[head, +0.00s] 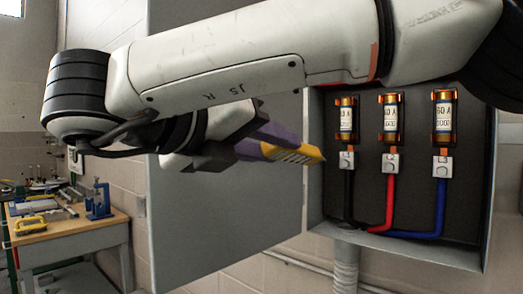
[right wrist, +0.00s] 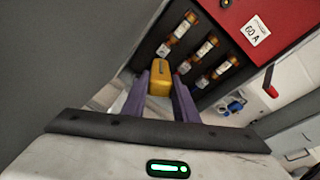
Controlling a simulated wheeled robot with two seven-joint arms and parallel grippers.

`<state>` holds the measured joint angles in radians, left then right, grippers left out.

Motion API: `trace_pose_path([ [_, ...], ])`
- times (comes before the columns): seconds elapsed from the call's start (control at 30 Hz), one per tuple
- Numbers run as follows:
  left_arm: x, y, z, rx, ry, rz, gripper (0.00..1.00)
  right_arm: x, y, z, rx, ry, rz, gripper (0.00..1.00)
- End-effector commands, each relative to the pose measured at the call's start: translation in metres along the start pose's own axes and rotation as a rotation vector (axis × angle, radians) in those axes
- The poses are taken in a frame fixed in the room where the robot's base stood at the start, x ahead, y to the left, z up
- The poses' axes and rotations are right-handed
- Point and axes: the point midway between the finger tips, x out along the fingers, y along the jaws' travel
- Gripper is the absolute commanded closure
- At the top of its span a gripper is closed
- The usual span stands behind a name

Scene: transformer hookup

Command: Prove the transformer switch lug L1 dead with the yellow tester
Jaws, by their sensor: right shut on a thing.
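The yellow tester (head: 291,155) is held between the purple fingers of my right gripper (head: 272,143), its tip pointing right toward the switch box. It also shows in the right wrist view (right wrist: 159,80) between both fingers. The tip is just left of the leftmost switch lug (head: 347,161), the one with the black cable. I see a small gap there, though contact is hard to judge. The red-cable lug (head: 391,163) and the blue-cable lug (head: 442,167) are to its right. No L1 marking is readable. My left gripper is not in view.
Three fuses (head: 390,118) sit above the lugs in the grey switch box (head: 480,230). An open grey door (head: 225,230) stands left of it. The right wrist view shows a red panel (right wrist: 235,12) with a 60 A label. A workbench (head: 70,232) stands at the far left.

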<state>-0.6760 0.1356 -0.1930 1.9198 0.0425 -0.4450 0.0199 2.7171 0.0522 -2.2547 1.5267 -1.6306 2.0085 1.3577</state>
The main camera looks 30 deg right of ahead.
Motion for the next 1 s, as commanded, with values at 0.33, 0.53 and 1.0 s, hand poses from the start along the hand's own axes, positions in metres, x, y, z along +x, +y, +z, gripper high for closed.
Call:
trace_pose_path([
  [0.33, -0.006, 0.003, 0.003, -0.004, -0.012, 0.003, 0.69, 0.021, -0.008, 0.007, -0.008, 0.006, -0.008, 0.96],
  [0.53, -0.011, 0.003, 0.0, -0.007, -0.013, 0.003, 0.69, 0.041, -0.01, 0.011, -0.008, 0.006, -0.008, 0.96],
  [1.0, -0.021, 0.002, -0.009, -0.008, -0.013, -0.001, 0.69, 0.075, -0.013, 0.016, -0.007, 0.002, -0.007, 0.96],
])
